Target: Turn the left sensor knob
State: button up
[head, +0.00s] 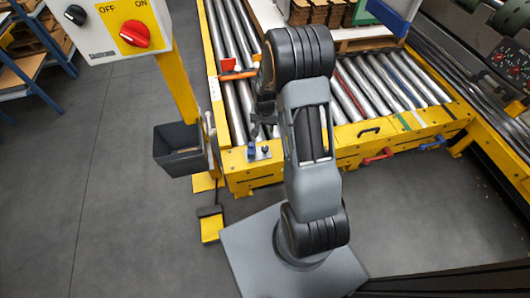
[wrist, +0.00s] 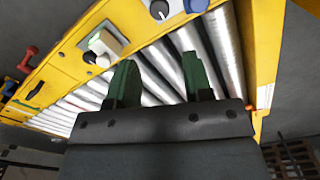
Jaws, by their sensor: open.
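A small grey plate (head: 262,155) with small knobs sits on the yellow front rail, left of my arm in the head view. In the wrist view, a dark-and-white knob (wrist: 160,9) stands on a plate at the top edge, partly cut off, with a blue piece (wrist: 195,5) beside it. A second plate (wrist: 117,47) carries a pale block (wrist: 103,43) and a dark knob (wrist: 90,58). I cannot tell which is the left sensor knob. My gripper (wrist: 161,80) is open and empty, its two green fingers apart over the rollers, touching no knob. In the head view my arm hides most of it.
The yellow-framed roller conveyor (head: 360,133) has a red handle (head: 378,156) and a blue handle (head: 432,143). A control box (head: 110,25) with OFF and ON knobs stands on a yellow post at upper left. A dark bin (head: 177,148) hangs there.

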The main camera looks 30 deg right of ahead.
aim_at(265, 148)
notch_tip(265, 148, down, 14)
jog(key=b, duration=0.5)
jog(key=shift+d+f, duration=0.1)
jog(key=shift+f, duration=0.15)
jog(key=c, duration=0.6)
jog(key=shift+c, duration=0.2)
